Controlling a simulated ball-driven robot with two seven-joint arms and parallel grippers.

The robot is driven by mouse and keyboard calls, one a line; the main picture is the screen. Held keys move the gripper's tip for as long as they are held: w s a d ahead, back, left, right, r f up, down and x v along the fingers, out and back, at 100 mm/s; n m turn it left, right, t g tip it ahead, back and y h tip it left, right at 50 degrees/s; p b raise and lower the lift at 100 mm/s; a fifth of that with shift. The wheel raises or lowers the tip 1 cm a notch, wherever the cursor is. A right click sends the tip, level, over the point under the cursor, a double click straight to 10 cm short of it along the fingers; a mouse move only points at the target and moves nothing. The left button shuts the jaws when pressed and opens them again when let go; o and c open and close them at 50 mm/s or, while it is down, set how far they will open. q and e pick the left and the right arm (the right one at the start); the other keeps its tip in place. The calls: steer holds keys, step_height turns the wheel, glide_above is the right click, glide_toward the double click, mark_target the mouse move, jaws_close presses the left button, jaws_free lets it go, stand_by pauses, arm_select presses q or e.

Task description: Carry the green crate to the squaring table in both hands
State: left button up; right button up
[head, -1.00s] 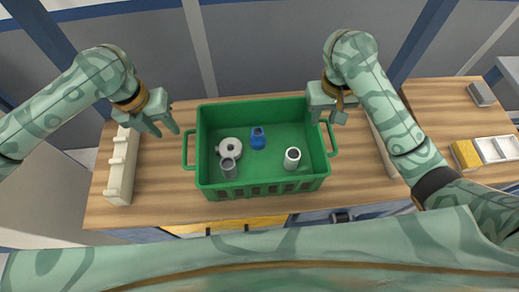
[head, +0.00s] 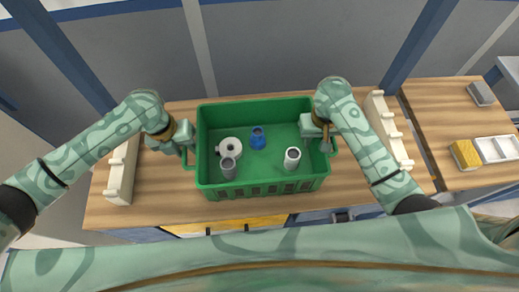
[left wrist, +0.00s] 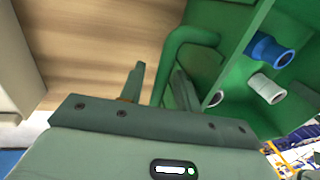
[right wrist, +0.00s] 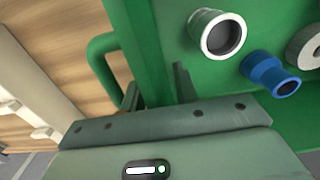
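The green crate (head: 262,190) stands on the wooden table with a loop handle on each short side. It holds a blue pipe piece (head: 258,138), a white ring-like piece (head: 230,147), a grey pipe (head: 228,168) and a pale pipe (head: 292,158). My left gripper (head: 184,152) is at the left handle; in the left wrist view its parted fingers (left wrist: 160,85) lie either side of the handle bar (left wrist: 166,65). My right gripper (head: 325,138) is at the right handle; in the right wrist view its fingers (right wrist: 156,90) are parted close to the handle (right wrist: 102,62). I cannot identify the squaring table.
A cream notched rack (head: 121,175) stands left of the crate and another (head: 392,130) right. A side table at the right holds a yellow block (head: 465,154), a white tray (head: 497,149) and a dark grey block (head: 481,94). Bare wood (head: 160,205) shows around the crate.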

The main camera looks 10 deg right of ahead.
arm_select(q)
jaws_close()
arm_select(e)
jaws_close()
stand_by(1.2)
